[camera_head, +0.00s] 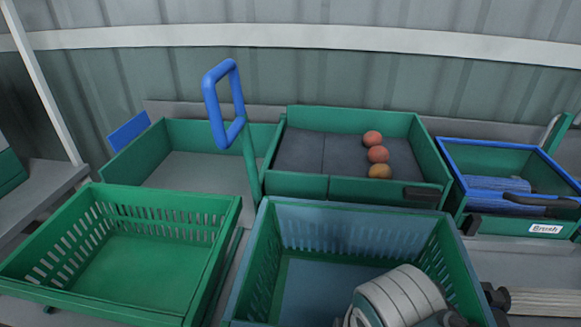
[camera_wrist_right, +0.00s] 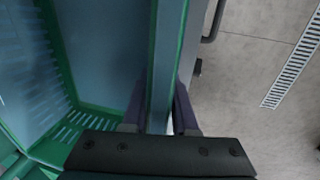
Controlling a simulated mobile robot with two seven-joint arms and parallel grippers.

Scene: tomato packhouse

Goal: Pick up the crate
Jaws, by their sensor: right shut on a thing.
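The green slatted crate (camera_head: 345,214) with a bluish inside stands at the front middle in the head view. It looks empty apart from my pale arm link, which covers its front right part. In the right wrist view my right gripper (camera_wrist_right: 159,103) is shut on a wall of the crate (camera_wrist_right: 168,45), with one dark finger on each side. The crate's slotted inside shows to the left of that wall. The grip is hidden in the head view. My left gripper is not in view.
Another empty green crate (camera_head: 110,300) stands at the front left. Behind are a green tray (camera_head: 345,116) with three tomatoes (camera_head: 378,154) and a blue upright handle (camera_head: 213,105). A blue-rimmed bin (camera_head: 500,148) labelled Brush is at the right. A floor drain (camera_wrist_right: 292,62) shows beyond the crate.

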